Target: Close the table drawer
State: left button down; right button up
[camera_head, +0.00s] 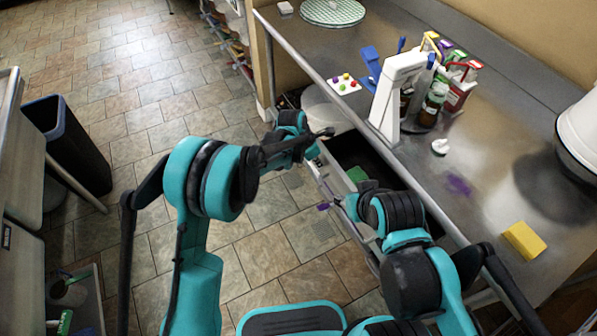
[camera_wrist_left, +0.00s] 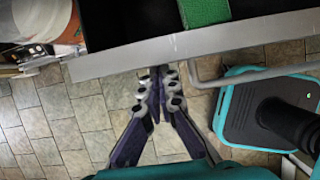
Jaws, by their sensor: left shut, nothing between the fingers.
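The table drawer (camera_head: 336,174) is pulled out from under the metal counter. Its dark inside holds a green item (camera_head: 357,174). In the left wrist view the pale drawer front (camera_wrist_left: 190,45) crosses the top, with a bar handle (camera_wrist_left: 240,77) on its outer side and the green item (camera_wrist_left: 204,11) behind it. My left gripper (camera_head: 316,160) is outside the drawer front. Its purple fingers (camera_wrist_left: 155,80) are together and empty, with the tips close to the front's lower edge; contact cannot be told. My right gripper (camera_head: 328,204) is near the drawer front, partly hidden by its arm.
The counter (camera_head: 480,225) holds a bottle caddy, a white stand (camera_head: 393,95), a yellow sponge (camera_head: 524,240) and a checkered round mat (camera_head: 332,11). A white bucket (camera_head: 322,106) stands beyond the drawer. A black bin (camera_head: 68,145) stands at left. The tiled floor between is clear.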

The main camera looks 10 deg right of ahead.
pick_arm(q)
jog(key=w+d, duration=0.1)
jog(key=d, duration=0.3)
jog(key=w+d, duration=0.2)
jog(key=d, duration=0.2)
jog(key=w+d, duration=0.1)
jog(key=d, duration=0.3)
jog(key=shift+w+d+p, duration=0.35)
jog(key=shift+p, duration=0.05)
